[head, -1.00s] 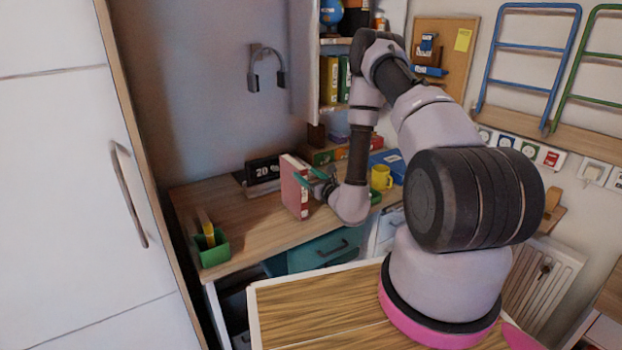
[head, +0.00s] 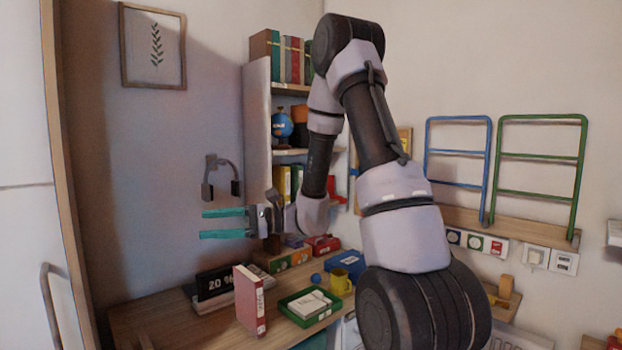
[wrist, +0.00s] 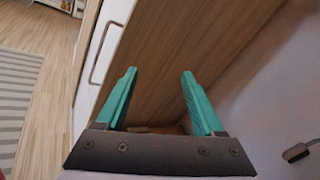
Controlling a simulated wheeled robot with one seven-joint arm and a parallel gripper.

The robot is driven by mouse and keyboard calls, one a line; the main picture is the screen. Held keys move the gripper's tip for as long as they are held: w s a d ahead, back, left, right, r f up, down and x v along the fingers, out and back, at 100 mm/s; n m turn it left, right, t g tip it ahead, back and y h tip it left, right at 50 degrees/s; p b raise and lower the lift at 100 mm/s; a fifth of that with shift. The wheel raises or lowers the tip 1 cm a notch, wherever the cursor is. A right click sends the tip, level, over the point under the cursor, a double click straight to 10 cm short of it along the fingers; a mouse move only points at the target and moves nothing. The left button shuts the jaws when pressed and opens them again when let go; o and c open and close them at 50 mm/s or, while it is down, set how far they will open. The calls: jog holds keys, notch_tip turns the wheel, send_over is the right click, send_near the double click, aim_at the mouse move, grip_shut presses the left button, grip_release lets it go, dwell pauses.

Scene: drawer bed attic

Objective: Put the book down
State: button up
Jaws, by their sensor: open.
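The book is not clearly visible in the wrist view.
A green tray (head: 309,307) with white cards, a yellow mug (head: 340,282) and a blue box (head: 347,262) lie to the right. Headphones (head: 222,176) hang on the wall behind my gripper.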

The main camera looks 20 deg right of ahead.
jog(key=s+d+r+n+g+h, duration=0.2)
jog(key=s+n+h, duration=0.2)
jog(key=s, duration=0.3)
jog(key=s+d+r+n+g+h, duration=0.2)
jog(key=s+r+n+h, duration=0.15)
jog(key=s, duration=0.35)
jog(key=s+d+r+n+t+h, duration=0.1)
jog(key=d+r+t+h, duration=0.2)
jog(key=d, duration=0.3)
jog(key=s+d+r+n+t+h, duration=0.2)
jog(key=d+r+t+h, duration=0.1)
jog(key=d+t+h, duration=0.2)
jog(key=shift+s+d+r, duration=0.2)
jog(key=shift+d+r, duration=0.2)
jog(key=shift+d, duration=0.55)
